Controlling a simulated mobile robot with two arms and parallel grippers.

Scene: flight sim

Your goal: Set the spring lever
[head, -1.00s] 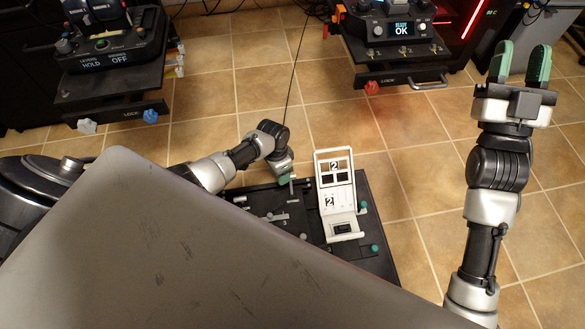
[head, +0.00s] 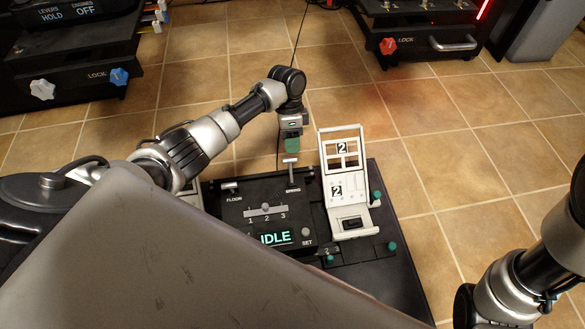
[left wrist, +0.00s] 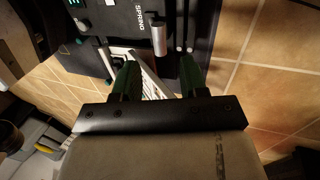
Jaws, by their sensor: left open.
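The spring lever (head: 291,168) is a short grey metal handle on the black panel (head: 234,208), above the SPRING label. In the left wrist view the lever (left wrist: 159,38) is a silver cylinder beside the same label. My left gripper (head: 291,146) is just behind and above the lever in the head view. In the left wrist view its green fingers (left wrist: 159,72) are spread apart, and the lever is ahead of the gap between them, apart from both. My right gripper is outside the frames; only part of my right arm shows.
The panel has a FLOOR lever (head: 230,186), a 1-2-3 slider (head: 265,208), an IDLE display (head: 275,238) and a SET button (head: 306,232). A white stand marked 2 (head: 352,210) rises close to the right of the spring lever. Two consoles stand at the back.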

